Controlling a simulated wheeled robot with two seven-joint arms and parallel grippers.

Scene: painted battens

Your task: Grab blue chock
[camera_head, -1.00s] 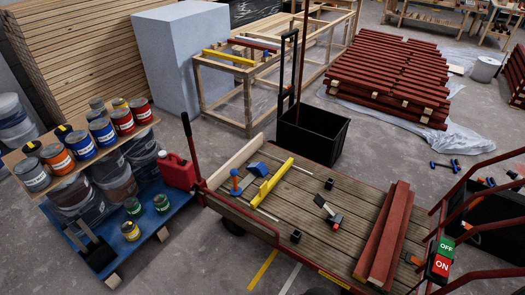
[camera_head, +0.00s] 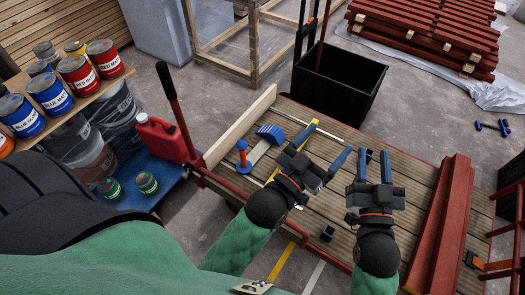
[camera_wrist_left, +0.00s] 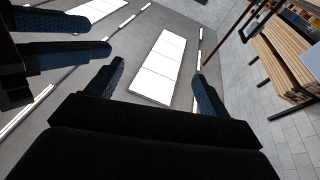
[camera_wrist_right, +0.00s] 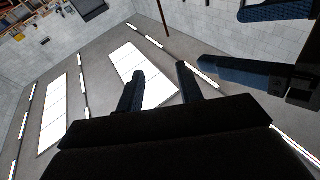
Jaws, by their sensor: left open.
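The blue chock (camera_head: 271,132), a ridged block, lies on the plank deck of the cart at its back left, beside the pale upright board. My left gripper (camera_head: 319,149) is open above the deck, to the right of the chock and apart from it, with nothing between its fingers. My right gripper (camera_head: 374,162) is open and empty above the middle of the deck, further right. The wrist views show the fingers of the left (camera_wrist_left: 158,90) and right (camera_wrist_right: 160,90) grippers spread against the ceiling lights; the chock is not in them.
A blue-based tool with an orange knob (camera_head: 242,152) stands left of the chock. A yellow level (camera_head: 291,135) lies partly hidden under my left gripper. Dark red battens (camera_head: 440,225) lie on the deck's right. A red post (camera_head: 174,105) rises at the left edge; a black bin (camera_head: 335,85) stands behind.

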